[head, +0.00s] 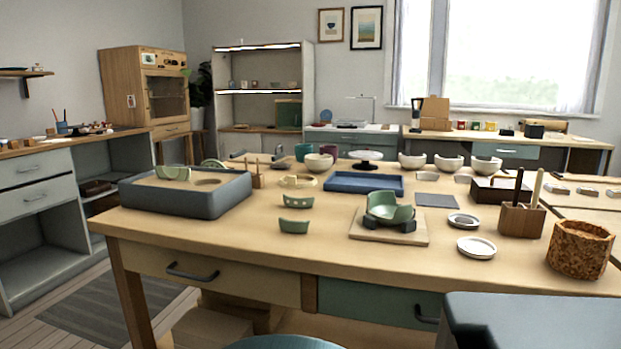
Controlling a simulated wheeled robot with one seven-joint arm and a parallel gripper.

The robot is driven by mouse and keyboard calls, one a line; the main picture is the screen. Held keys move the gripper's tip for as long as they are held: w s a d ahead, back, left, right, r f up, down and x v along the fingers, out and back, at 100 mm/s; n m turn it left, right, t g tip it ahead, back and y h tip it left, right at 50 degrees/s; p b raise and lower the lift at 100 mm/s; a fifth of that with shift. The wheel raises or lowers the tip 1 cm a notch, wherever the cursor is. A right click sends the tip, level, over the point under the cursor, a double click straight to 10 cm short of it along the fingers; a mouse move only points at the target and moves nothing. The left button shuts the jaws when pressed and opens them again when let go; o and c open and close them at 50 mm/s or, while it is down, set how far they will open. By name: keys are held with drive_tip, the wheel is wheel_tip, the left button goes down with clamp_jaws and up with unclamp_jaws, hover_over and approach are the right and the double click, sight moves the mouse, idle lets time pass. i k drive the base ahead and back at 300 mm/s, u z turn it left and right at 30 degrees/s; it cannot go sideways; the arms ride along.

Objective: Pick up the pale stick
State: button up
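A pale stick (537,188) stands nearly upright, leaning slightly, in a wooden block holder (522,221) on the right part of the worktable. A dark stick (518,186) stands just left of it in the same holder. The lower end of the pale stick is hidden inside the holder. My gripper is not in view.
A cork pot (580,249) stands to the right of the holder. Small white dishes (476,247) lie to its left, and a wooden box (501,190) is behind. A green broken bowl (389,209) sits on a board. The table's front left is bare.

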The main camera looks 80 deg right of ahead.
sight(539, 177)
drive_tip(key=z, duration=4.2)
drive_tip(key=i, duration=0.35)
drive_tip(key=k, duration=0.35)
drive_tip(key=z, duration=1.95)
drive_tip(key=i, duration=2.2)
drive_tip(key=u, duration=0.3)
